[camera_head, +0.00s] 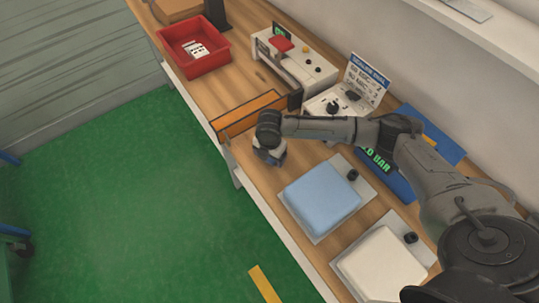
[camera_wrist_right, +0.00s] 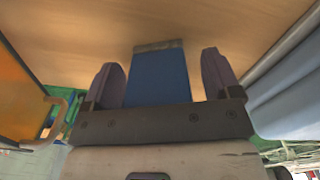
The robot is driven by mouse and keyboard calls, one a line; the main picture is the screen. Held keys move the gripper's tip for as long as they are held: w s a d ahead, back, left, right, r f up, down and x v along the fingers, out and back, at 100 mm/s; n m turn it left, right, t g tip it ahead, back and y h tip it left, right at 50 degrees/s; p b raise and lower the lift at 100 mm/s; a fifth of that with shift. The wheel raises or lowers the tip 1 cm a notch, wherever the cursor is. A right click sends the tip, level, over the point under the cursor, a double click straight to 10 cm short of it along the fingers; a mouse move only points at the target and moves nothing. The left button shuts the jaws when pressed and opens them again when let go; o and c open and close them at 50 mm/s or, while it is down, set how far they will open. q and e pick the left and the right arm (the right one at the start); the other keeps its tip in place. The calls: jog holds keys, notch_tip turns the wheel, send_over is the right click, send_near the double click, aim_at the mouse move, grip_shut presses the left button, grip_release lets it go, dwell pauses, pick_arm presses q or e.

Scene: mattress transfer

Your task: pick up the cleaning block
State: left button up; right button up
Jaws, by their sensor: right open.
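The cleaning block, blue with a grey strip at its far end (camera_wrist_right: 158,78), is in the right wrist view. It lies on the wooden bench top, between the two fingers of my right gripper (camera_wrist_right: 162,70), with visible gaps on both sides. My right gripper is open; its near end hides the lower part of the block. In the head view my right gripper (camera_head: 270,156) points down at the bench near its front edge. There the arm and gripper largely cover the block. My left gripper is not in view.
An orange panel (camera_head: 248,114) stands just beyond the gripper. A light blue pad (camera_head: 321,196) and a white pad (camera_head: 381,264) lie on plates nearer me. A red tray (camera_head: 167,47), a control box (camera_head: 318,73) and a sign (camera_head: 367,78) stand farther along the bench (camera_head: 215,88).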

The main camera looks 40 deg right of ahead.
jog(key=shift+c, duration=0.4)
jog(key=c, duration=0.4)
jog(key=shift+r, duration=0.1)
jog(key=c, duration=0.6)
jog(key=shift+r, duration=0.1)
